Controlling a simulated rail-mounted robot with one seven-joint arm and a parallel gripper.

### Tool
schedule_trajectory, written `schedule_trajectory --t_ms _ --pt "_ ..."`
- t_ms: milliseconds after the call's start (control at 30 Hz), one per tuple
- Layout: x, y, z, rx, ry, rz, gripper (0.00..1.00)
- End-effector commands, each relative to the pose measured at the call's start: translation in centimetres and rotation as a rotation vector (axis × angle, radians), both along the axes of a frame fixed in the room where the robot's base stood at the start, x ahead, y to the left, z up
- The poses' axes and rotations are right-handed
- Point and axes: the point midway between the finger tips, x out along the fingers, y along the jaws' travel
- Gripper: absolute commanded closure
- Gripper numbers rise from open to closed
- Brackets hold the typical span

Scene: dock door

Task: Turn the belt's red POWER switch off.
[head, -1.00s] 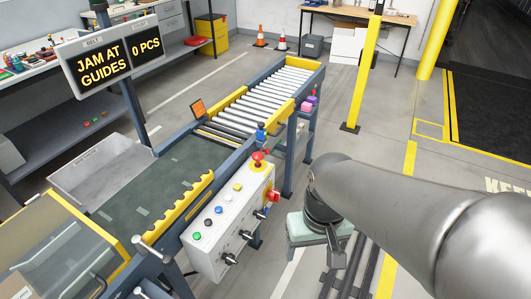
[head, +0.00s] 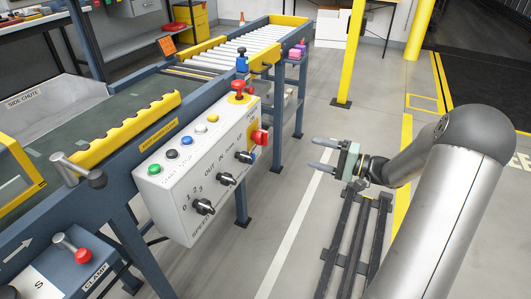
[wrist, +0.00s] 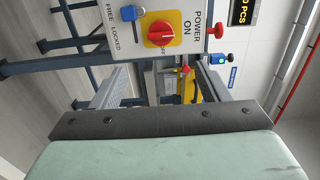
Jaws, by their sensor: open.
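The red POWER switch (head: 258,137) sticks out of the right end of the white control box (head: 190,180). In the wrist view the switch (wrist: 160,34) is a red knob on a yellow plate, with POWER and ON lettered to its right. I cannot tell its exact setting.
A red mushroom button (head: 237,87) stands on top of the box's right end. Black knobs (head: 227,179) stick out of its front. The roller conveyor (head: 250,45) runs behind. A yellow post (head: 352,55) stands behind my gripper. The floor between box and gripper is clear.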

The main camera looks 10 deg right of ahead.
Motion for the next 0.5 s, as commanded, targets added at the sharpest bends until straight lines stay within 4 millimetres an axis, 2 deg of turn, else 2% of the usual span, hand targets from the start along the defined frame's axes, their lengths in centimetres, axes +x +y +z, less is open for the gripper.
schedule_trajectory --t_ms 167,500 --pt "1.0 1.0 0.0 0.006 -0.009 -0.006 0.31" --pt "5.2 6.8 -0.2 0.005 -0.007 -0.003 0.31"
